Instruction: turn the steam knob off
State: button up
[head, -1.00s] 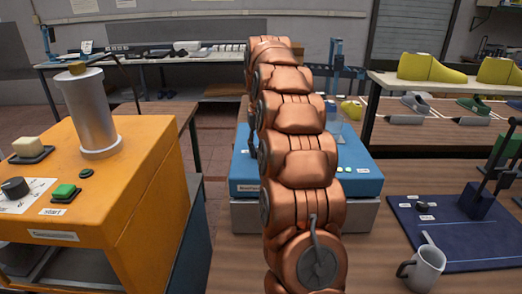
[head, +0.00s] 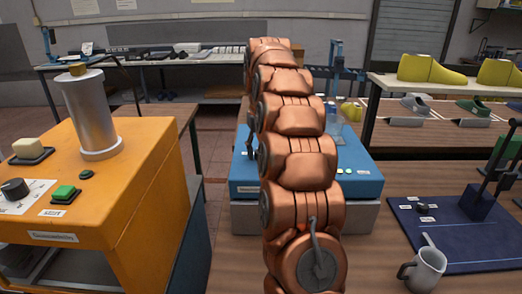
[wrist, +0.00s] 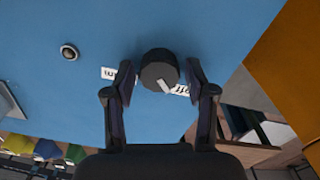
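The steam knob (wrist: 158,70) is a dark round knob with a pale pointer mark, on the blue face of a machine in the wrist view. The mark points to the lower right, close to a white label reading "off" (wrist: 183,91). A second label, partly covered, lies left of the knob. My gripper (wrist: 158,74) is open, with one finger on each side of the knob and a small gap showing on both sides. In the head view, the blue machine (head: 358,180) stands behind my copper-coloured arm, which hides the knob.
An orange machine (head: 130,190) with a metal cylinder stands at the left. A grey mug (head: 425,270) and a dark blue mat (head: 470,250) lie on the table at the right. A shelf with shoe lasts (head: 430,68) is behind. A round button (wrist: 69,52) sits left of the knob.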

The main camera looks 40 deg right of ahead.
jog(key=shift+o, duration=0.5)
